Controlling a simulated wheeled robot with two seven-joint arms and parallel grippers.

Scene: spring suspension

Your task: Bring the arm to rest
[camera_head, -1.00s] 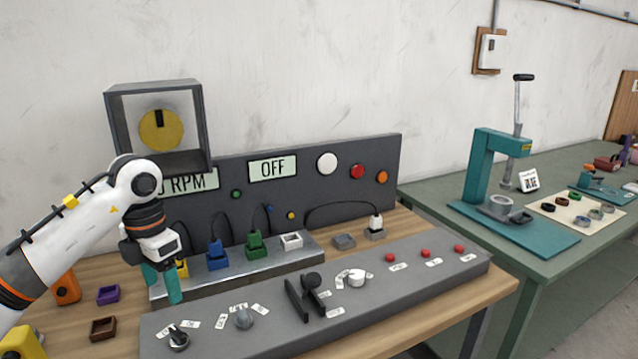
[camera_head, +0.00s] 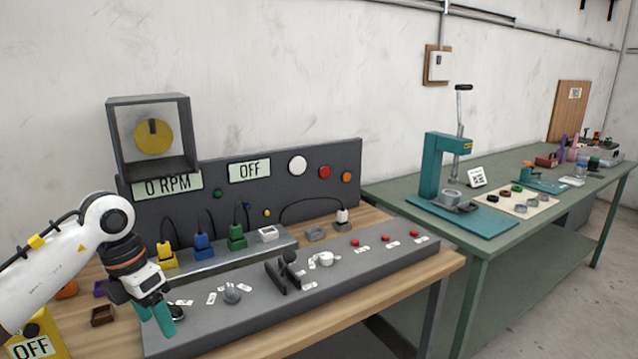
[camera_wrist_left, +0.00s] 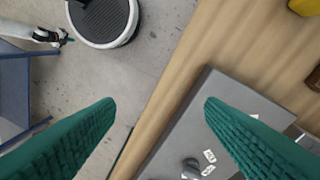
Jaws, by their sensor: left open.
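My left gripper (camera_head: 156,317) hangs at the lower left in the head view, above the left end of the grey control panel (camera_head: 340,275). Its teal fingers are open and empty. In the left wrist view the two fingers (camera_wrist_left: 160,103) stand wide apart, with floor, the wooden table edge and a panel corner beyond them. The left arm (camera_head: 60,260) reaches in bent from the left. In the left wrist view, a small white arm with a dark gripper and teal tip (camera_wrist_left: 60,38), seemingly my right one, shows at top left. Its jaw state is too small to tell.
Yellow, blue and green plugs (camera_head: 203,243) stand in a row behind the panel. A brown tray (camera_head: 103,315) sits left of the gripper. A green table (camera_head: 500,245) with a teal press (camera_head: 440,170) stands right.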

